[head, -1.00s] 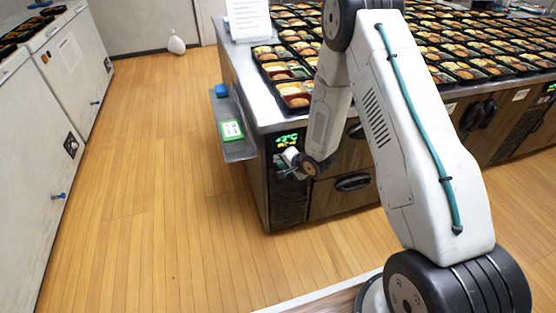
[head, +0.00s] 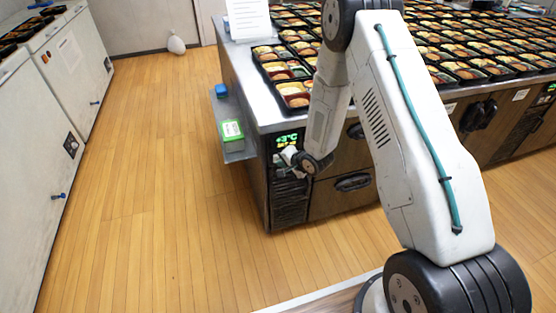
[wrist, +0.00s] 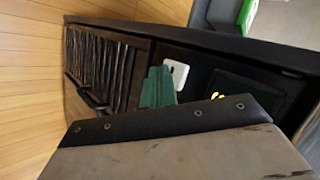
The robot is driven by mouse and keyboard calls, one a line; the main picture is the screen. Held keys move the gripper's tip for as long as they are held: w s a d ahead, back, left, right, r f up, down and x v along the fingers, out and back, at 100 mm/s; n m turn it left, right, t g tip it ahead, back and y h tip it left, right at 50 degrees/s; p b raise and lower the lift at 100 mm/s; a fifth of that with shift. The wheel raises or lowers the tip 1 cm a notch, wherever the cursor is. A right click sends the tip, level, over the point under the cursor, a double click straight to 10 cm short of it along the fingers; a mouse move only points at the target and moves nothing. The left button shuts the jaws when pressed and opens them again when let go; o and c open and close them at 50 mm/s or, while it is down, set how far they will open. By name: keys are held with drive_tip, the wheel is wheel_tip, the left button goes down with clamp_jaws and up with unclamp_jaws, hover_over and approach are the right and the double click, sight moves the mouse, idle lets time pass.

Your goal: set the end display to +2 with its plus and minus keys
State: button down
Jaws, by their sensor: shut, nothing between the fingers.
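The end display (head: 287,139) is lit green at the counter's near corner and appears to read +3°C, with small yellow marks under it. In the wrist view its dark panel (wrist: 240,96) is partly cut off by my own wrist, and the digits do not show. A white key (wrist: 177,72) sits beside the panel; whether it is plus or minus cannot be read. My gripper (head: 281,163) is shut and empty, just below the display. Its green fingertips (wrist: 158,84) are close beside the white key; I cannot tell whether they touch anything.
A slatted vent (wrist: 100,65) lies beside the key. Bento trays (head: 291,88) cover the counter top.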

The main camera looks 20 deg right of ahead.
drive_tip(key=shift+w, duration=0.5)
idle(0.7)
idle(0.3)
drive_tip(key=shift+s, duration=0.9)
drive_tip(key=shift+s, duration=2.5)
